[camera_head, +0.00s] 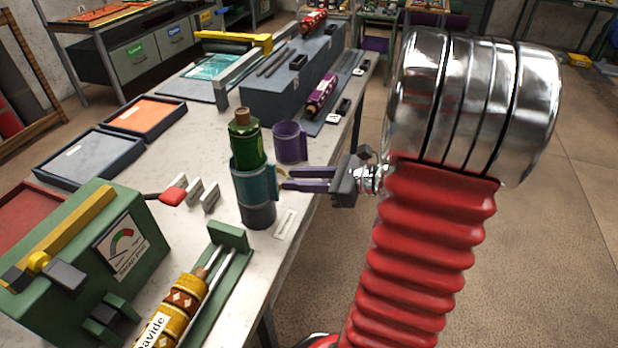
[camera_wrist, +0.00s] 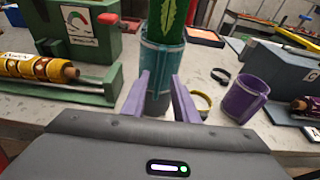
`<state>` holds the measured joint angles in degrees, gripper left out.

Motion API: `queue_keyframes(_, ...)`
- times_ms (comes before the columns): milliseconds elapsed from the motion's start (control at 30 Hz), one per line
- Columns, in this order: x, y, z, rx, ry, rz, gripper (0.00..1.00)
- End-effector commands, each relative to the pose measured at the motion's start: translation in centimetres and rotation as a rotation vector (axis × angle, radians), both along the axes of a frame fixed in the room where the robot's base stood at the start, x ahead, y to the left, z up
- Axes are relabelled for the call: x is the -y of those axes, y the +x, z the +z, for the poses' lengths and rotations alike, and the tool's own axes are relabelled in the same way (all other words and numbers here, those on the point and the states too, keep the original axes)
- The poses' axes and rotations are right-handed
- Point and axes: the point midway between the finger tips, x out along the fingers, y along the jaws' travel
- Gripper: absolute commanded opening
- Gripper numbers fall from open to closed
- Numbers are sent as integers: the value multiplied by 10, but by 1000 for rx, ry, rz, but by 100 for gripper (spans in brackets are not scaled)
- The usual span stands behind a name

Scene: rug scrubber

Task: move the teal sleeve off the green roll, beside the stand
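The green roll (camera_head: 244,140), with a brown neck on top, stands upright near the table's right edge. The teal sleeve (camera_head: 255,184) is around its lower part, above a grey cylindrical stand (camera_head: 258,215). My gripper (camera_head: 281,180) reaches in from the right at the sleeve's height. Its purple fingers are apart, with tips close to the sleeve's right side; I cannot tell whether they touch it. In the wrist view, the sleeve (camera_wrist: 161,57) shows behind and between the open fingers (camera_wrist: 160,75), and the roll (camera_wrist: 168,18) rises above it. The roll's lower end is hidden.
A purple mug-like sleeve (camera_head: 290,142) stands just behind my gripper. A small white plate (camera_head: 286,225) lies right of the stand. A green gauge box (camera_head: 85,265) and a yellow patterned roll (camera_head: 178,307) on a green holder are in front.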

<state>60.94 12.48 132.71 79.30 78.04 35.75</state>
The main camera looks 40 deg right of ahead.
Motion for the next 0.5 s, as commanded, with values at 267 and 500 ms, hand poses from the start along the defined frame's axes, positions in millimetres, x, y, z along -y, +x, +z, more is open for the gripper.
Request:
queue_keyframes(267, -12, 20, -6, 0, 0, 2, 27)
queue_keyframes(500, -22, 36, -12, 0, 1, 3, 27)
